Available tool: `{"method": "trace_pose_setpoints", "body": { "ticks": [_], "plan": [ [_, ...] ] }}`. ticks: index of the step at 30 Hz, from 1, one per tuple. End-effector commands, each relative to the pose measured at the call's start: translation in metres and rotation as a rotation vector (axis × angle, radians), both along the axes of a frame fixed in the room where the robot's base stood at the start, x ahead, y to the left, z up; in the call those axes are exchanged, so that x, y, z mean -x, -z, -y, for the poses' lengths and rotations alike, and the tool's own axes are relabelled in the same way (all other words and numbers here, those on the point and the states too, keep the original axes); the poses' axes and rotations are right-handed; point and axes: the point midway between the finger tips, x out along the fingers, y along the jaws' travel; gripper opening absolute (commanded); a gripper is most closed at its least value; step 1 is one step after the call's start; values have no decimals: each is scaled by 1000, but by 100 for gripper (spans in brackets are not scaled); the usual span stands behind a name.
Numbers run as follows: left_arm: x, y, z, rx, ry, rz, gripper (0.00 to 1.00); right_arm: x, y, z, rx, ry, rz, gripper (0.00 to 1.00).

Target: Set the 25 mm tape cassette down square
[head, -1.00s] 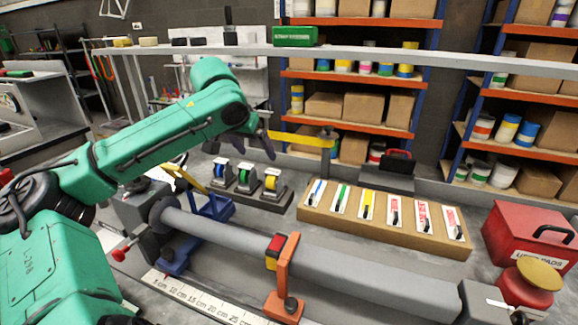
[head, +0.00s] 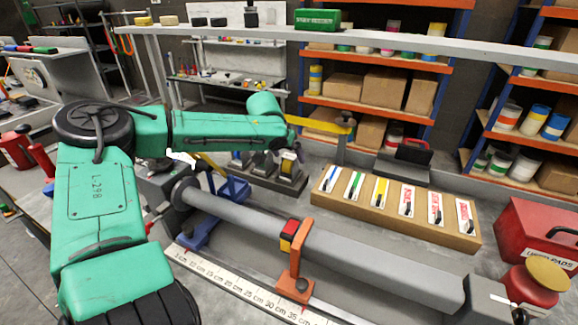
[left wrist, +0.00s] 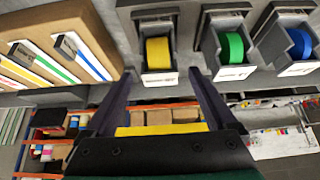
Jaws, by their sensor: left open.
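Three dark grey holders stand in a row, with yellow tape (left wrist: 158,52), green tape (left wrist: 232,47) and blue tape (left wrist: 298,42) in the left wrist view. Each has a white label on its front; the labels are too small to read, so I cannot tell which is the 25 mm cassette. My left gripper (left wrist: 161,73) is open, its two dark fingers apart with nothing between them. The fingertips point toward the yellow-tape holder and appear apart from it. In the head view the yellow tape (head: 287,163) shows partly behind my left arm, which hides much of the row.
A long grey tube (head: 375,258) with an orange clamp (head: 297,265) crosses the bench in front. A wooden rack (head: 385,222) of labelled cards lies right of the holders. A red box (head: 535,235) sits at right.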

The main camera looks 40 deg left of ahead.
Motion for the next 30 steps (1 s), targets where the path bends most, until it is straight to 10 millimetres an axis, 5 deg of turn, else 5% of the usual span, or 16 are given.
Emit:
{"method": "trace_pose_setpoints", "body": {
  "ticks": [10,17,18,25,30],
  "plan": [
    [-8,14,-3,0,-1,1,90,2,1,-6,-8,1,-4,50],
    [-8,14,-3,1,-1,0,6,4,1,-6,-7,1,-6,50],
    [-8,14,-3,0,-1,1,0,4,1,-6,-7,1,-7,50],
    [-8,11,-3,1,0,2,0,4,1,-5,-6,-1,-7,50],
    [-9,-22,-3,-1,-1,8,0,4,2,-3,-3,-1,-7,50]
  ]
}}
